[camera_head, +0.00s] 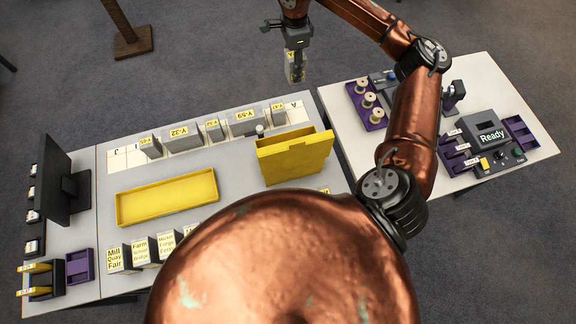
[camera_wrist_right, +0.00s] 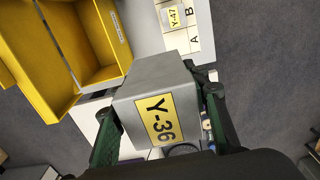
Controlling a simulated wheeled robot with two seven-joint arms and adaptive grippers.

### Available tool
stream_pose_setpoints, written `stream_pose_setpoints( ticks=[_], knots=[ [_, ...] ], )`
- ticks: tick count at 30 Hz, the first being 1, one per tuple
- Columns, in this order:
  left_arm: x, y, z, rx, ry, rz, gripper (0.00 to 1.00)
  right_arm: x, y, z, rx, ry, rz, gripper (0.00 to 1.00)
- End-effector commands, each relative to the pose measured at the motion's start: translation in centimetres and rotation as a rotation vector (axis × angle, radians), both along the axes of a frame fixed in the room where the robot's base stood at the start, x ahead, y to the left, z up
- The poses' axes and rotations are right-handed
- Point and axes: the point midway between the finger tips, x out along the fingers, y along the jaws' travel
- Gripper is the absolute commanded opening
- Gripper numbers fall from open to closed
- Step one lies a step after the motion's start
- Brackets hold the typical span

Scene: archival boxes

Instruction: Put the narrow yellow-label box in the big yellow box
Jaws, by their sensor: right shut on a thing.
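My right gripper (camera_head: 296,58) is shut on a narrow grey box (camera_head: 296,73) beyond the table's far edge, above the floor. In the right wrist view the grey box (camera_wrist_right: 150,85) sits between the green finger pads, and its yellow label reads Y-36. The big yellow box (camera_head: 292,160) stands upright on the table, nearer to me than the gripper. It shows open-topped at upper left in the wrist view (camera_wrist_right: 38,72), apart from the held box. A shallow yellow tray (camera_head: 168,222), perhaps its lid, lies to its left. My left gripper is out of view.
A row of grey yellow-label boxes, including Y-32 (camera_head: 182,138) and Y-59 (camera_head: 242,122), stands along the far edge. A monitor (camera_head: 58,180) stands at left. A purple spool rack (camera_head: 366,106) and a Ready device (camera_head: 490,133) are at right.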

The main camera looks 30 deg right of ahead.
Motion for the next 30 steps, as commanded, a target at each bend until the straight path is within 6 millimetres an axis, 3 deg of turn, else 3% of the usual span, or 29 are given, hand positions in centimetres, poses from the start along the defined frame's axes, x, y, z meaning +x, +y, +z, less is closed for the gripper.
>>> stream_pose_setpoints(
  ticks=[2, 7, 17, 21, 30],
  knots=[
    [0.1, 0.0, -1.1, 0.0, -0.001, -0.001, 0.4, 0.0, -0.1, -1.1, 0.0, 0.0, -0.001, 0.11],
    [0.3, 0.0, -0.9, 0.0, -0.003, -0.001, 0.4, -1.3, 0.3, -1.8, -0.001, 0.001, 0.0, 0.11],
    [1.0, 0.0, 1.2, -0.001, -0.014, -0.001, 0.4, -8.5, 3.1, -4.9, -0.001, 0.004, 0.002, 0.11],
    [1.0, 0.0, 1.8, -0.001, -0.015, -0.001, 0.4, -10.5, 4.0, -7.5, 0.002, 0.005, 0.0, 0.11],
    [1.0, 0.0, 2.4, 0.0, -0.014, -0.001, 0.4, -12.5, 4.8, -10.3, 0.001, 0.002, -0.001, 0.11]
  ],
)
